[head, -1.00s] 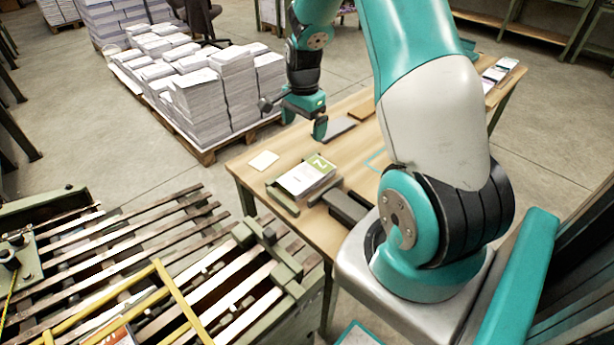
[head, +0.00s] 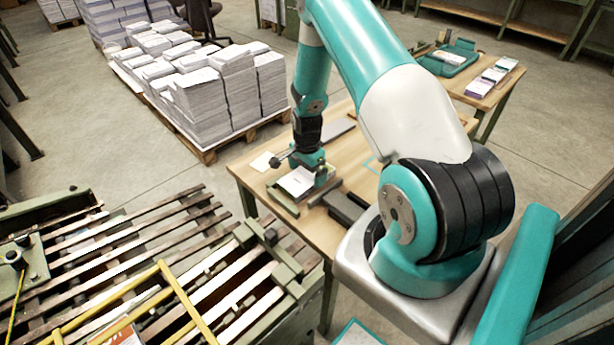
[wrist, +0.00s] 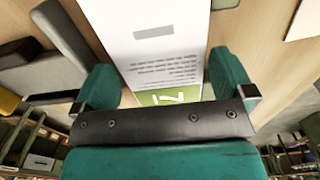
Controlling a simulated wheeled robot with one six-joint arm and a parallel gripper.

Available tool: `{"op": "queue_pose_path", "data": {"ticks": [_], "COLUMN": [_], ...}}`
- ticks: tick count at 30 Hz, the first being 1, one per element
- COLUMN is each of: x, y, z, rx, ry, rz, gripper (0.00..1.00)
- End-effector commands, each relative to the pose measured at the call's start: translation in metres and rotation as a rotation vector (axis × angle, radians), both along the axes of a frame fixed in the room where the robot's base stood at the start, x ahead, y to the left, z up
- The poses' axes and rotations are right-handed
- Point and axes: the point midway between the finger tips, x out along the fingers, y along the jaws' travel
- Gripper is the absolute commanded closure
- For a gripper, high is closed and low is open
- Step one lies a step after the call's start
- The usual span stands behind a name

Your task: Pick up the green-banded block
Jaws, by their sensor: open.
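The green-banded block (head: 297,182) is a white, printed block lying on the wooden table in the head view. My gripper (head: 306,168) is over its far end and hides the green band there. In the wrist view the block (wrist: 163,45) runs up from the gripper (wrist: 165,82), and its green band with a white mark (wrist: 165,97) shows by the black palm bar. The two teal fingers are open, one on each side of the block. I cannot tell whether either finger touches it.
A dark grey bar (head: 346,208) lies close to the block on the table. A pale sheet (head: 262,162) lies left of the gripper. Paper stacks on a pallet (head: 225,95) stand at the back left. A slatted machine (head: 130,250) stands at the front left.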

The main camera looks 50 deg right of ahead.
Motion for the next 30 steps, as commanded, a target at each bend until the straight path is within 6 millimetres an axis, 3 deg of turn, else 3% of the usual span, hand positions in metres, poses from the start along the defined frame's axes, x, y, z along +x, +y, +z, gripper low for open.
{"op": "queue_pose_path", "data": {"ticks": [4, 12, 18, 30], "x": [0.0, 0.001, 0.001, 0.001], "y": [0.0, 0.0, 0.0, -0.001], "z": [-0.017, -0.02, -0.019, -0.009], "rx": [0.0, -0.001, -0.001, -0.001], "ry": [0.0, -0.002, -0.002, -0.004], "rz": [0.0, 0.0, 0.0, 0.0], "gripper": [0.0, 0.0, 0.46, 0.46]}}
